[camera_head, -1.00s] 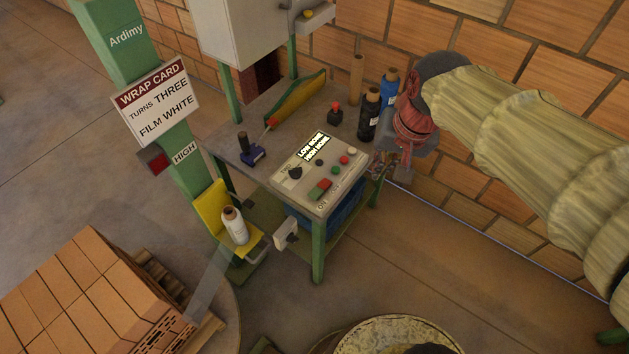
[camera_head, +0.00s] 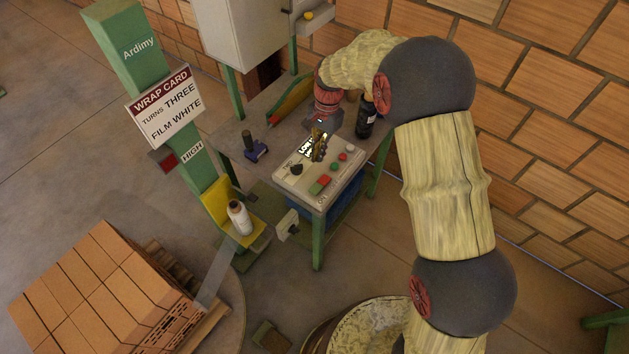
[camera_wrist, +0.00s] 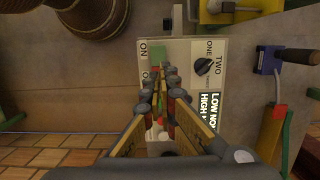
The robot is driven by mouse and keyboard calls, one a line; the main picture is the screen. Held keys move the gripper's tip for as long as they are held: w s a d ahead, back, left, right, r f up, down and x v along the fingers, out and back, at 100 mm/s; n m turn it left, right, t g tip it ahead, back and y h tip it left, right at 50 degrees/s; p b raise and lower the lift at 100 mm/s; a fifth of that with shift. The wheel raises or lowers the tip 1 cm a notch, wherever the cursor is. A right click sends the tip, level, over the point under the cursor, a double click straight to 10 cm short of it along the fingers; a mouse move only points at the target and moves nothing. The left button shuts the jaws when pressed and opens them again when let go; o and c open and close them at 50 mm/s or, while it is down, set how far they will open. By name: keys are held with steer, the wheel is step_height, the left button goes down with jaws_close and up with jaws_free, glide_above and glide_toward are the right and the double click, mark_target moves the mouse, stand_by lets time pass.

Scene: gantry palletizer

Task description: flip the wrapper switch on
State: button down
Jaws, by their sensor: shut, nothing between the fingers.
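A pale control box (camera_head: 299,186) stands on the bench. Its two-part green and red switch (camera_head: 320,185) sits near the front edge, by the ON label. In the wrist view the switch's green half (camera_wrist: 157,54) shows beside ON, and the red half is mostly hidden behind my fingers. My gripper (camera_head: 318,158) is shut and empty, over the back part of the panel in the head view. In the wrist view its fingertips (camera_wrist: 160,82) overlap the switch area. I cannot tell whether they touch it or which way the switch is set.
On the panel are a black ONE/TWO knob (camera_wrist: 204,67), a LOW/HIGH display (camera_wrist: 210,108) and round buttons (camera_head: 343,157). A blue-based lever (camera_head: 256,150) stands to the left, a dark roll (camera_head: 366,122) behind right. A wrap card (camera_head: 165,105) hangs on the green post.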

mark_target(311, 191)
steer(key=f, duration=0.4)
steer(key=s+a+f+b, duration=0.1)
steer(key=f, duration=0.4)
steer(key=s+f, duration=0.1)
steer(key=f, duration=0.3)
steer(key=shift+a+f+b, duration=0.25)
steer(key=shift+f+b, duration=0.05)
steer(key=shift+f, duration=0.05)
steer(key=shift+s+a+f+p, duration=0.35)
steer(key=shift+s+a+f, duration=0.15)
steer(key=shift+s, duration=0.15)
steer(key=shift+s+f, duration=0.1)
steer(key=shift+f, duration=0.15)
steer(key=shift+r+p, duration=0.3)
steer(key=shift+r, duration=0.2)
step_height(311, 191, up, 13)
steer(key=s+a+p, duration=0.1)
steer(key=p, duration=0.1)
steer(key=shift+s+a+p, duration=0.3)
steer(key=shift+s+a, duration=0.1)
